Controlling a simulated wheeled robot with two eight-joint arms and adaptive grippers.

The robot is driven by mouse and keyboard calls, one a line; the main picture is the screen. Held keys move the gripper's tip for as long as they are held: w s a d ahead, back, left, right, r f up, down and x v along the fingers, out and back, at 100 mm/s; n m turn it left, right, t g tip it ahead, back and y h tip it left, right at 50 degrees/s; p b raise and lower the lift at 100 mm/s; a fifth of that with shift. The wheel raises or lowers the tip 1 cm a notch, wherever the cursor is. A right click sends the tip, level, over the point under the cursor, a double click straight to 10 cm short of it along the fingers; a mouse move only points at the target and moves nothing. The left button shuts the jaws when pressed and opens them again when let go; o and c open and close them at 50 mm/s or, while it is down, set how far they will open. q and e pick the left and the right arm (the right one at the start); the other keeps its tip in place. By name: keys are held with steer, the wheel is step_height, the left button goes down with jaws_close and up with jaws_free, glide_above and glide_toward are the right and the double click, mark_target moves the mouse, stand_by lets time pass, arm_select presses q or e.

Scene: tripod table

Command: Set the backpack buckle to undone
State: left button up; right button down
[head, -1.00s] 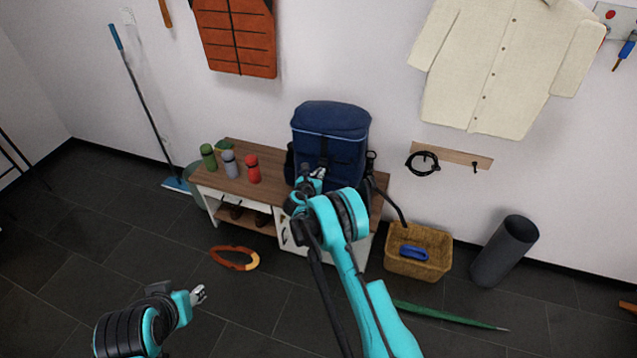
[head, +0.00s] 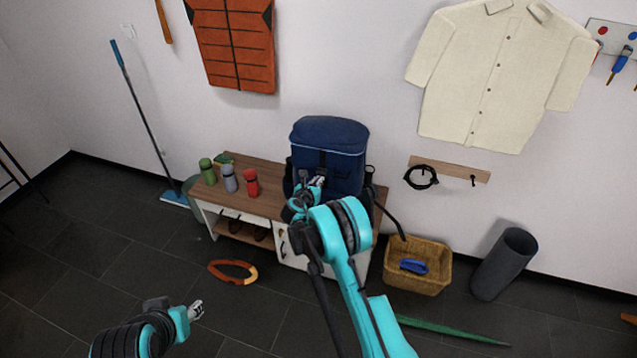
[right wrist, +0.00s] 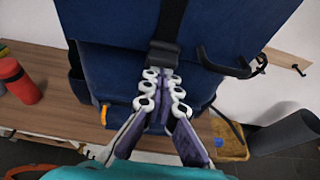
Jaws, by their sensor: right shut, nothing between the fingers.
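The blue backpack (head: 330,137) stands upright on the wooden bench top. A black strap (right wrist: 173,18) runs down its front to the dark buckle (right wrist: 163,54). My right gripper (right wrist: 164,74) is shut and empty, its white-knuckled fingers just below the buckle and partly over its lower edge. I cannot tell whether they touch it. The fingers hide the strap below, and whether the buckle is fastened cannot be made out. In the head view my right gripper (head: 319,182) is in front of the backpack. My left gripper (head: 196,310) is low at the left, away from the backpack, its opening unclear.
Green, grey and red bottles stand on the bench (head: 268,175), left of the backpack; the red bottle (right wrist: 17,80) is nearest. A wicker basket (head: 428,283) and dark bin (head: 504,264) stand on the floor at right. A black hook-shaped piece (right wrist: 225,67) juts beside the buckle.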

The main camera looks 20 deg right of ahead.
steer(key=s+a+p, duration=0.2)
steer(key=s+a, duration=0.3)
steer(key=s, duration=0.3)
steer(key=shift+a+f, duration=0.15)
steer(key=shift+f, duration=0.2)
steer(key=shift+w, duration=0.1)
